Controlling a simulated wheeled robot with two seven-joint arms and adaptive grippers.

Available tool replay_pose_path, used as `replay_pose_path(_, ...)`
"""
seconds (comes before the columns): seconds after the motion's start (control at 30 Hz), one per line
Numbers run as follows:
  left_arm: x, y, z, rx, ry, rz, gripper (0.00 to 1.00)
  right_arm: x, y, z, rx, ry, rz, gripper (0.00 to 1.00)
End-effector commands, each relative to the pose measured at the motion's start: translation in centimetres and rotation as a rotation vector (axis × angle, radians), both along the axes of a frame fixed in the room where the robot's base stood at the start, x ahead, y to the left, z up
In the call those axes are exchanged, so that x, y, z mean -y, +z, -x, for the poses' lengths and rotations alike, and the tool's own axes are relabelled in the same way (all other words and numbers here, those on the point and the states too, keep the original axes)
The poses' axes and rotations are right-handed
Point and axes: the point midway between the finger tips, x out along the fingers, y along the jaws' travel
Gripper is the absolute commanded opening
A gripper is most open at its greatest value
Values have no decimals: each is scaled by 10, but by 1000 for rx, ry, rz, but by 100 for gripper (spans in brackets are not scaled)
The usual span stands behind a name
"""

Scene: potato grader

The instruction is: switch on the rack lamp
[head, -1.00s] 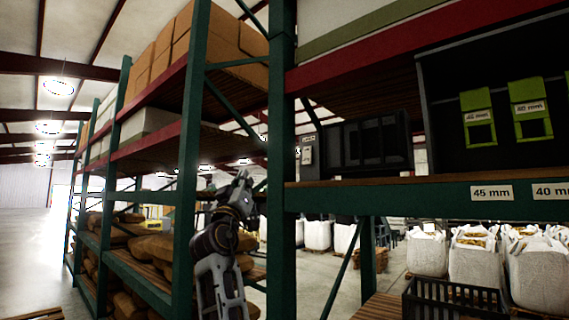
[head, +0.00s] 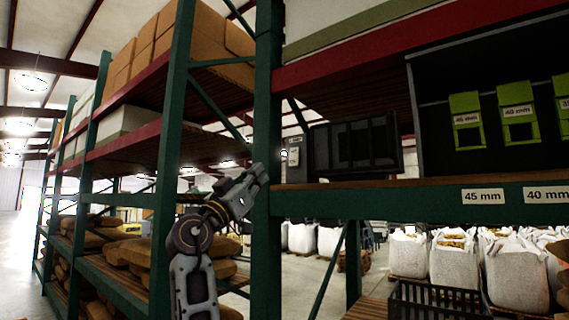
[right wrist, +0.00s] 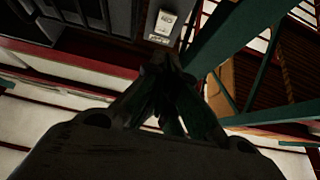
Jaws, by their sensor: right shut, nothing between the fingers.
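A small light-grey switch box (head: 293,157) with a pale rocker plate is mounted beside the green rack post, left of a dark panelled unit. It also shows in the right wrist view (right wrist: 165,22), with a small label whose text I cannot read surely. My right gripper (head: 262,172) is shut and empty, in front of the green post, pointing up and right. It is a little left of and below the switch box in the head view and looks apart from it. In the right wrist view its closed fingers (right wrist: 163,68) lie just below the box. My left gripper is out of view.
The green rack post (head: 267,120) stands right beside my right gripper. A dark panelled unit (head: 355,146) and green sizing frames (head: 467,120) sit on the shelf to the right. The shelf beam (head: 400,199) runs below them. White bulk bags (head: 455,260) stand behind.

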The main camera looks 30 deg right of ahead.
Motion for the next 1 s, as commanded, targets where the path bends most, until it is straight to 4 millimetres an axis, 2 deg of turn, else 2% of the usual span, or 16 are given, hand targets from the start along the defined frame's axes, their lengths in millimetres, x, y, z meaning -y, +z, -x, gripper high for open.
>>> replay_pose_path(0.3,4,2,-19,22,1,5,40,0,0,0,-1,1,0,0)
replay_pose_path(0.5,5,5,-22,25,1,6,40,6,6,-3,0,1,1,0)
replay_pose_path(0.67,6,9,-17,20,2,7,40,16,15,-7,-1,1,0,0)
replay_pose_path(1.0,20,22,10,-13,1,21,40,49,41,-20,0,0,0,0)
